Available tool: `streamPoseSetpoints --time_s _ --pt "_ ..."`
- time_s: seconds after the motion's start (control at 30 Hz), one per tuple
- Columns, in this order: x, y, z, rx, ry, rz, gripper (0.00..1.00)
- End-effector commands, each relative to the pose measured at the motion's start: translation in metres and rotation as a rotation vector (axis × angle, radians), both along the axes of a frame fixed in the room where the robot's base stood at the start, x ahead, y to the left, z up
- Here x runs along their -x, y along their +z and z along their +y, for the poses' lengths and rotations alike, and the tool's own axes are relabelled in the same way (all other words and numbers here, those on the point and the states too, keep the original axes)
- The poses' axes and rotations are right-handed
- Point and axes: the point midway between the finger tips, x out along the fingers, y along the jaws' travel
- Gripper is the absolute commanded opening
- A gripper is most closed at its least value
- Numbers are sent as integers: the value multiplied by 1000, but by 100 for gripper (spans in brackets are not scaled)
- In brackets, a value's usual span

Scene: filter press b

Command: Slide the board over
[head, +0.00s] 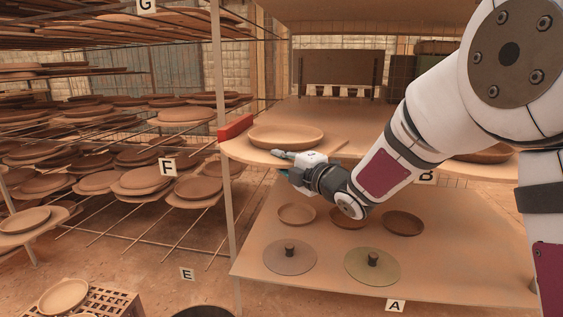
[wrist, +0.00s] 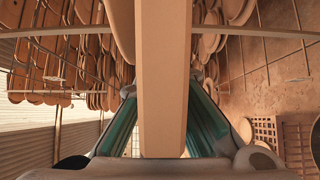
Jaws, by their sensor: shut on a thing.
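A pale board (head: 240,152) lies on the upper shelf, with a round clay dish (head: 285,136) on top of it. My gripper (head: 283,155) is at the board's front edge, just below the dish. In the wrist view, the board (wrist: 162,80) runs edge-on between the two teal fingers (wrist: 162,130), which are closed on it from both sides. The far part of the board is hidden by the dish and by the close view.
A red block (head: 235,128) stands at the shelf's left end, close to the board. A shelf post (head: 221,100) rises there. The lower shelf (head: 325,280) holds small dishes and two knobbed discs (head: 290,256). Racks of plates (head: 120,180) fill the left.

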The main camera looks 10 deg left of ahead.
Motion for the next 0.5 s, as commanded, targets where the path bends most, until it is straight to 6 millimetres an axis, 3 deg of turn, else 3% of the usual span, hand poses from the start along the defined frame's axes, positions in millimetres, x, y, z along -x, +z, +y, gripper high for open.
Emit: streamPoseSetpoints --time_s 0.03,0.33,0.37,0.43,0.5 --pt "5 2 17 -6 29 -8 0" --pt "4 3 19 -6 27 -5 0" --pt "3 3 19 -6 27 -5 14" --pt "4 3 19 -6 27 -5 30" --pt "4 2 19 -6 27 -5 33"
